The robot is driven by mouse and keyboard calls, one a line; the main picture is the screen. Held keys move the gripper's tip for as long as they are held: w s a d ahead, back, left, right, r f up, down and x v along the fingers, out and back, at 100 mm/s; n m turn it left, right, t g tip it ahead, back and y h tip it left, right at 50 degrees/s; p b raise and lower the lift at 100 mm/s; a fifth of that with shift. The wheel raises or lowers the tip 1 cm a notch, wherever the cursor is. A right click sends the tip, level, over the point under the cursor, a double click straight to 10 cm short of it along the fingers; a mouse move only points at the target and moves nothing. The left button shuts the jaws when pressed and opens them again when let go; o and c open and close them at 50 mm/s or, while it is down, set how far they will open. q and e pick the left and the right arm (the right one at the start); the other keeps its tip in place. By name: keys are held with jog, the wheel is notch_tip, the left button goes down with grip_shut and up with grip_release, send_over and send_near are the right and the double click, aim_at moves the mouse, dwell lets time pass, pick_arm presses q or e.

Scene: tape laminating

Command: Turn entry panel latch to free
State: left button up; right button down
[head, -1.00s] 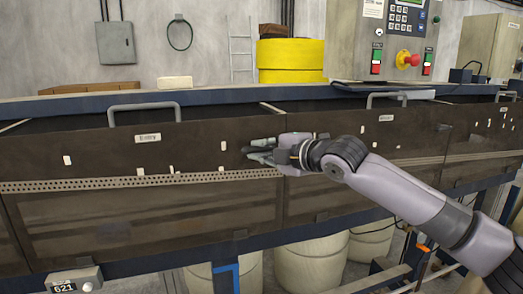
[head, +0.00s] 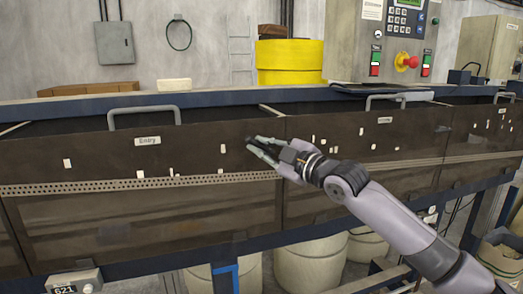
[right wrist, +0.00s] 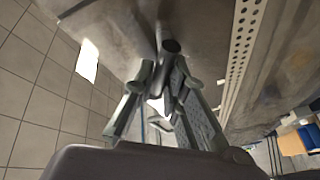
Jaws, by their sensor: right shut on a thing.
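The entry panel (head: 90,160) is a dark brown cover with an "Entry" label (head: 147,141) and a grey bar handle (head: 143,109) on top. My right gripper (head: 252,146) reaches its right end, near the seam with the neighbouring panel, and is shut on the latch. The fingers cover most of the latch in the head view, so its angle cannot be read. In the right wrist view, the right gripper (right wrist: 165,84) has its fingertips close around a small part at the panel face, partly hidden. My left gripper is not in view.
The middle panel (head: 350,140) continues to the right with its own handle (head: 398,97). A perforated strip (head: 130,183) runs below the panel. A control box with a red stop button (head: 405,61) and a yellow roll (head: 290,60) stand behind.

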jog(key=shift+w+d+r+m+t+h+b, duration=0.1)
jog(key=shift+d+r+m+t+h+b, duration=0.15)
jog(key=shift+m+t, duration=1.35)
jog(key=shift+w+d+m+t+h+b, duration=0.1)
jog(key=shift+d+m+t+h+b, duration=0.2)
jog(key=shift+m, duration=2.65)
jog(key=shift+w+d+r+m+t+h+b, duration=0.25)
jog(key=shift+m+t, duration=0.65)
jog(key=shift+m, duration=1.35)
jog(key=shift+s+d+f, duration=0.1)
jog(key=shift+s+d, duration=0.05)
jog(key=shift+d, duration=0.05)
jog(key=c, duration=1.6)
grip_release()
jog(key=shift+s+d+f, duration=0.1)
jog(key=v, duration=1.1)
jog(key=shift+s, duration=0.35)
